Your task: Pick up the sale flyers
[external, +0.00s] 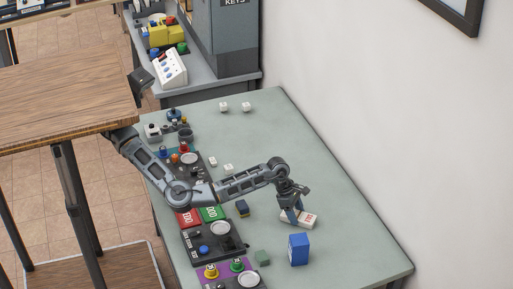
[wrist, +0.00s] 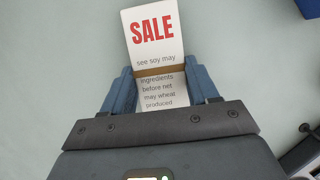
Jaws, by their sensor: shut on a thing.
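The sale flyers (wrist: 155,28) are a white stack with red "SALE" lettering, dark print and a brown band around the middle. In the external view the flyers (external: 306,221) are at the right part of the grey-green table. My gripper (wrist: 163,88) has its blue fingers on both sides of the stack near the band, shut on it. In the external view my gripper (external: 293,213) reaches down to the flyers at table height. I cannot tell whether the stack is touching the table or slightly raised.
A blue box (external: 299,250) stands close by, in front of the flyers. A dark blue block (external: 242,208) and a green block (external: 262,258) lie to the left. Black control panels (external: 212,241) line the table's left edge. The table's right side (external: 345,225) is clear up to the wall.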

